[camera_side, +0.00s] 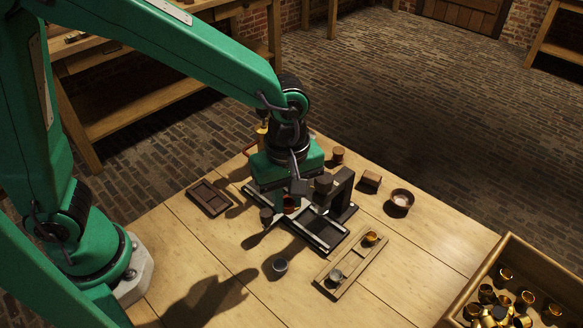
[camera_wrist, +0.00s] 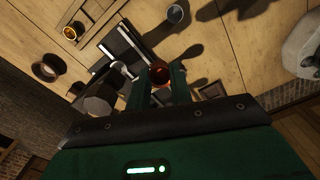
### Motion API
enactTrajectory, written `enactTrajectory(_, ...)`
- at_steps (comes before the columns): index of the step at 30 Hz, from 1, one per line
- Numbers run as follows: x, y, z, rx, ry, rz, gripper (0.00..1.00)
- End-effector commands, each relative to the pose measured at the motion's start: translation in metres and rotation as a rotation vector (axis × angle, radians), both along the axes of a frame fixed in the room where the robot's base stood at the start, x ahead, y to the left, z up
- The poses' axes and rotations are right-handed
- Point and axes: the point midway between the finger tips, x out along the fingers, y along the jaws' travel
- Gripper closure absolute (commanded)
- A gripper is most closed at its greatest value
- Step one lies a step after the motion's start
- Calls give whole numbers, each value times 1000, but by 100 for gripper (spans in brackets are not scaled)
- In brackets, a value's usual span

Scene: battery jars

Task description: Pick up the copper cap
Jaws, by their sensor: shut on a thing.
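The copper cap (camera_side: 290,203) is a small reddish-brown round piece, partly hidden beneath my gripper in the side view. In the wrist view the copper cap (camera_wrist: 160,74) sits between the two green finger ends. My gripper (camera_wrist: 160,82) is shut on it. In the side view my gripper (camera_side: 289,200) points down over the table, beside the dark rail fixture. I cannot tell whether the cap touches the surface beneath it.
A black press (camera_side: 344,186) stands close right of my gripper, with a dark frame (camera_side: 330,238) in front. A wooden tray (camera_side: 333,286) holds a brass cap (camera_side: 371,237) and a grey cap (camera_side: 336,276). A grey cup (camera_side: 280,265) stands alone. A crate (camera_side: 467,292) holds several brass pieces.

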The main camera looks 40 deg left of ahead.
Motion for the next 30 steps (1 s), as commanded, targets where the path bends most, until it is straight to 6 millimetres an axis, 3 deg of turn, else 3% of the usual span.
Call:
enactTrajectory(9,-18,-14,13,0,1,0,100)
enactTrajectory(30,-18,-11,14,0,0,12,100)
